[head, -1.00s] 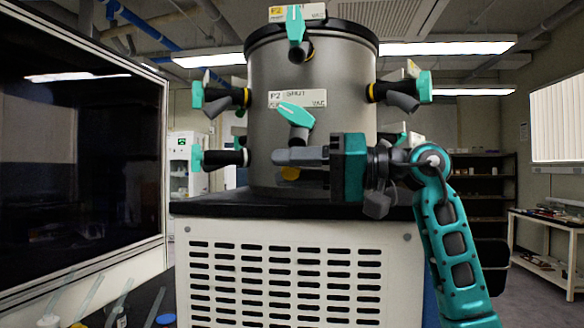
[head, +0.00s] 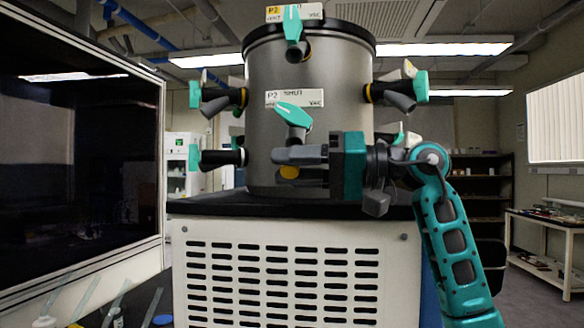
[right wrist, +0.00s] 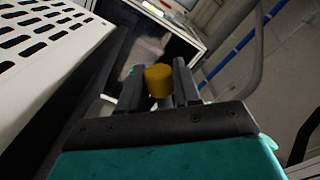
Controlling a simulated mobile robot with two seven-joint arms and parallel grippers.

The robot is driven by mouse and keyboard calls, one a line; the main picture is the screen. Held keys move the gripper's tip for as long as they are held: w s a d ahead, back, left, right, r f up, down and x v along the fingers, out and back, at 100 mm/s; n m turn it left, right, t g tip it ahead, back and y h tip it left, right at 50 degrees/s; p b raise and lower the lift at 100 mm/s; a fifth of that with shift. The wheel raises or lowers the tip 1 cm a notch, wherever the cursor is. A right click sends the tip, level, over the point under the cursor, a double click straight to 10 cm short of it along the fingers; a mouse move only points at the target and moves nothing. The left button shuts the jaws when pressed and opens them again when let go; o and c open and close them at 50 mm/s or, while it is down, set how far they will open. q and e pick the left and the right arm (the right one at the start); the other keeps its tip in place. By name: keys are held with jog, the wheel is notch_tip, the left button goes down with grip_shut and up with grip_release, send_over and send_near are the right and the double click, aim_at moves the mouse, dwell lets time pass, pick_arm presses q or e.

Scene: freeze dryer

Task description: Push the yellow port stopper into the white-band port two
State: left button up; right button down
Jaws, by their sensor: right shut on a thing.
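My right gripper (head: 280,156) is shut on the yellow port stopper (head: 290,172), with its fingers pointing left in front of the steel drum. In the right wrist view the stopper (right wrist: 158,80) sits between the fingertips. Just above the fingers is a front port with a teal handle (head: 293,114), under a white-marked P2 label (head: 294,98). Its band is not clearly visible, and its lower end is close to the fingers. The stopper is apart from the port mouth. My left gripper is not in view.
Other teal-handled ports stick out left (head: 216,158) and right (head: 400,92) of the drum (head: 340,90), and one is above under a yellow-marked P2 label (head: 293,12). The drum stands on a black-topped vented cabinet (head: 280,280). A dark glass-fronted enclosure (head: 80,150) is at left.

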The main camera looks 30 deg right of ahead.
jog(key=shift+w+d+r+p, duration=0.25)
jog(key=shift+w+r+p, duration=0.1)
jog(key=shift+r+p, duration=0.05)
jog(key=shift+w+d, duration=0.1)
dwell(0.6)
jog(key=shift+w+d+r+p, duration=0.3)
jog(key=shift+w+r+p, duration=0.05)
jog(key=shift+r+p, duration=0.15)
jog(key=shift+w+d+r+p, duration=0.25)
jog(key=shift+w+r+p, duration=0.05)
jog(key=shift+r+p, duration=0.2)
dwell(0.6)
jog(key=c, duration=0.7)
grip_release()
jog(key=shift+d+f, duration=0.1)
jog(key=b+v, duration=0.1)
jog(key=v, duration=0.3)
jog(key=b+v, duration=0.1)
jog(key=v, duration=0.7)
jog(key=shift+s+d+f+b, duration=0.15)
jog(key=shift+d+f+b, duration=0.1)
jog(key=shift+d+b, duration=0.15)
